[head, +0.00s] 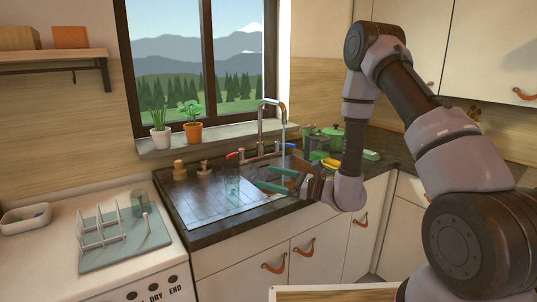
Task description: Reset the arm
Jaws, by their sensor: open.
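My arm comes in from the right and bends down toward the sink. My gripper (270,179) is open, with its two greenish fingers pointing left over the right part of the sink (206,206). Nothing clearly sits between the fingers. A clear glass-like item (232,188) shows in the sink area just left of the fingertips, apart from them as far as I can tell. The faucet (272,112) stands behind the gripper, with a red handle and a blue handle. The wrist hides part of the counter's front edge.
A dish rack on a mat (92,262) stands on the white appliance at left, beside a small bin (26,218). Green pots (333,136) and sponges (370,155) crowd the counter right of the faucet. Potted plants (193,132) line the sill. Cabinet doors (318,250) have leather pulls.

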